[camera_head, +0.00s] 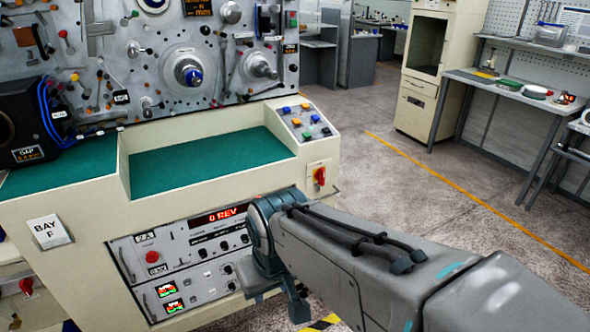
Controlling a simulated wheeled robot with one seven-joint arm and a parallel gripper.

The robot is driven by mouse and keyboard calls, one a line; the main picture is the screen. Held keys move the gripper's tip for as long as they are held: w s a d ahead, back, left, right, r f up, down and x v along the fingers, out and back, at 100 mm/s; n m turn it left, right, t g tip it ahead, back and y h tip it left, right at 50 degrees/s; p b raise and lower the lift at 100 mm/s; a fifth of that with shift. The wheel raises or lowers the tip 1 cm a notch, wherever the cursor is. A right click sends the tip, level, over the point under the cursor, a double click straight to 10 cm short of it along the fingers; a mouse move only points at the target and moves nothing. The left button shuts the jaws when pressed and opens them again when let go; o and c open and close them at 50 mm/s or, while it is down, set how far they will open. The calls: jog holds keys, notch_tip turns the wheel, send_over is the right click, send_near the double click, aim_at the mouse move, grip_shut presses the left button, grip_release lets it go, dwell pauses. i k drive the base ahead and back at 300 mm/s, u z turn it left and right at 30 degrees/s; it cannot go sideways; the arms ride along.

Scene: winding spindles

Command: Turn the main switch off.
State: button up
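A second red rotary switch (26,286) shows at the lower left on a neighbouring cream cabinet. My arm reaches in from the lower right, and its bent joint is in front of the machine's control panel, below and left of the nearer switch. My gripper's fingertips do not show.
A red button (151,258) and a lit "0 REV" display (218,217) are on the front panel. Coloured buttons (305,123) are on top, beside a green mat (205,160). A workbench (510,92) stands at right; the floor (430,185) between is clear.

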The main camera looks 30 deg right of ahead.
aim_at(320, 175)
jog(key=z, duration=0.2)
jog(key=k, duration=0.55)
jog(key=z, duration=0.6)
jog(key=k, duration=0.7)
jog(key=u, duration=0.6)
jog(key=i, duration=1.5)
jog(key=z, duration=0.75)
jog(key=i, duration=0.35)
jog(key=z, duration=0.25)
